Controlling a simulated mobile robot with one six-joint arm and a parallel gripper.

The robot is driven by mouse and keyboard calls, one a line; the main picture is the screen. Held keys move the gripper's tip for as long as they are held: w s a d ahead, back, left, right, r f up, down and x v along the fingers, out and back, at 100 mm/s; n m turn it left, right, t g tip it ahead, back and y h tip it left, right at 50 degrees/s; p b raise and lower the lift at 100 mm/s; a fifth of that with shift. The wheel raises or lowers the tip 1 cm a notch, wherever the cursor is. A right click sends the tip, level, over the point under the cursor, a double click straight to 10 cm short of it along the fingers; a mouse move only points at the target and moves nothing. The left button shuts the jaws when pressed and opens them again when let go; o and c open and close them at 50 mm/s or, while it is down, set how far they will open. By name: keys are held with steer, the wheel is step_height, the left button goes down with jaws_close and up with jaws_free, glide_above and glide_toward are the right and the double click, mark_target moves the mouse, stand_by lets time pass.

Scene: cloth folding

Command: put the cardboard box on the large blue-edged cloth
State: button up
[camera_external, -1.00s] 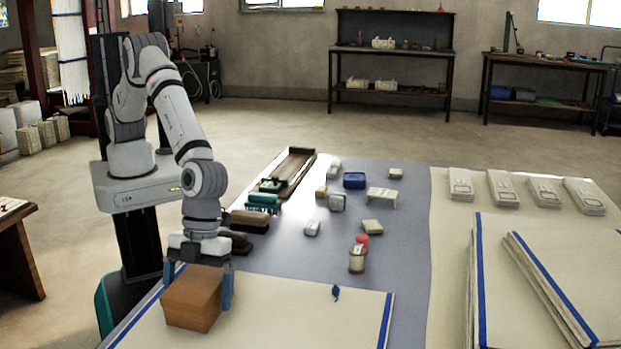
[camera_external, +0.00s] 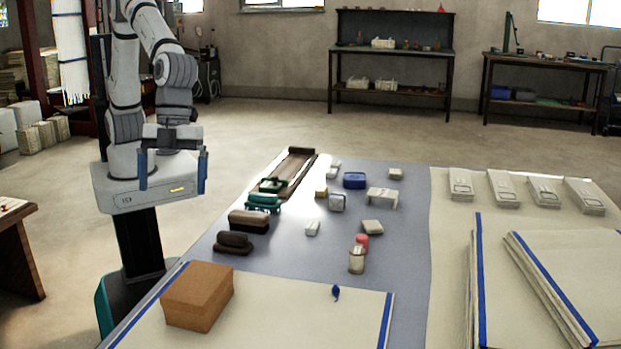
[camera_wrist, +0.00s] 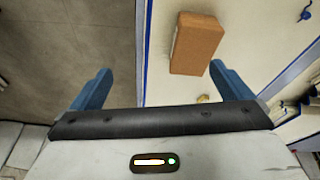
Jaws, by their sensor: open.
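The brown cardboard box (camera_external: 198,296) rests on the large blue-edged cloth (camera_external: 290,310), near its left blue edge. It also shows in the wrist view (camera_wrist: 196,44), lying on the pale cloth just inside the blue stripe. My gripper (camera_external: 173,172) is raised above and behind the box, clear of it. Its two blue fingers are wide apart with nothing between them. In the wrist view my gripper (camera_wrist: 160,85) is also open and empty, with the box ahead of its right finger.
Brushes (camera_external: 249,221) and small blocks lie behind the cloth on the grey-blue tabletop. A small jar (camera_external: 357,260) stands near the middle. Folded blue-striped cloths (camera_external: 575,270) are stacked at the right. A small dark blue item (camera_external: 336,293) lies at the cloth's back edge.

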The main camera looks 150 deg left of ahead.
steer(key=s+d+r+n+y, duration=0.1)
steer(key=s+n, duration=0.5)
steer(key=s, duration=2.6)
steer(key=shift+r+n+y, duration=0.3)
steer(key=shift+r+y, duration=0.3)
steer(key=shift+r, duration=0.2)
steer(key=shift+d, duration=0.1)
